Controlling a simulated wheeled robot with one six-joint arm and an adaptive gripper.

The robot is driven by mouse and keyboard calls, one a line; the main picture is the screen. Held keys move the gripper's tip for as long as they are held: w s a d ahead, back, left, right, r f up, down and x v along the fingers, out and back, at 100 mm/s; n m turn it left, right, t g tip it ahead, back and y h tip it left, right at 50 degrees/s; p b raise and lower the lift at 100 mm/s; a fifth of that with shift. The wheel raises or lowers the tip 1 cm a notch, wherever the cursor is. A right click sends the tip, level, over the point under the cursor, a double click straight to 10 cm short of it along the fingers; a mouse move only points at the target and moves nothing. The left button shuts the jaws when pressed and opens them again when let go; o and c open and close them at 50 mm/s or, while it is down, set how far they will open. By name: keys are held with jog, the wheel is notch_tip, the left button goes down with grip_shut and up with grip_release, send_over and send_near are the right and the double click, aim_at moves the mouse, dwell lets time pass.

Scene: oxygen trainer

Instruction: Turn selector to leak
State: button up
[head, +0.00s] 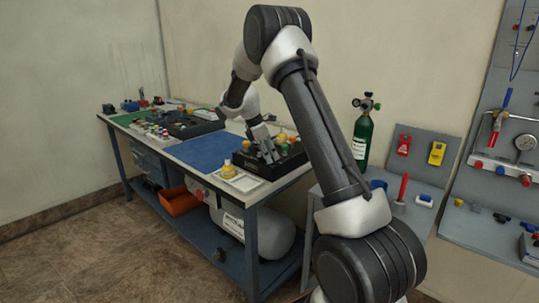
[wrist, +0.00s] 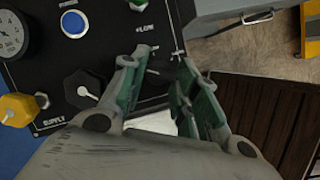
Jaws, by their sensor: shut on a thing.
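The black trainer panel (wrist: 50,65) fills the upper left of the wrist view; in the head view the trainer box (head: 288,160) stands at the near right end of the bench. My gripper (wrist: 160,80) is down at the panel's right part, its green-padded fingers shut on a small control there, which I take to be the selector. The fingers hide most of it, so its pointing direction cannot be read. In the head view my gripper (head: 266,150) reaches the top of the box.
Left of my fingers are a black knob with a white pointer (wrist: 82,90), a yellow knob (wrist: 18,108) marked SUPPLY, a blue knob (wrist: 73,23) and a gauge (wrist: 10,35).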

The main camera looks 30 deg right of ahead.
jog(key=m, duration=0.2)
jog(key=m+g, duration=0.1)
jog(key=m, duration=0.1)
jog(key=m+g+y, duration=0.1)
jog(key=m, duration=0.1)
jog(key=shift+w+d+m, duration=0.2)
jog(key=shift+w+m, duration=0.05)
jog(key=shift+m, duration=0.05)
jog(key=m+y, duration=0.1)
jog(key=m, duration=0.1)
jog(key=m+g, duration=0.1)
jog(key=m, duration=0.2)
jog(key=shift+w+d+y, duration=0.1)
jog(key=shift+d+y, duration=0.05)
jog(key=shift+y, duration=0.25)
jog(key=m+y, duration=0.1)
jog(key=m, duration=0.3)
jog(key=m+y, duration=0.1)
jog(key=m, duration=0.1)
jog(key=shift+d+m+g+y, duration=0.25)
jog(key=shift+m+g+y, duration=0.05)
jog(key=shift+m, duration=0.1)
jog(key=m+y, duration=0.1)
jog(key=m, duration=0.4)
jog(key=shift+d+t+y, duration=0.15)
jog(key=shift+t+y, duration=0.25)
jog(key=shift+m, duration=0.4)
jog(key=o, duration=0.7)
jog(key=shift+o, duration=0.2)
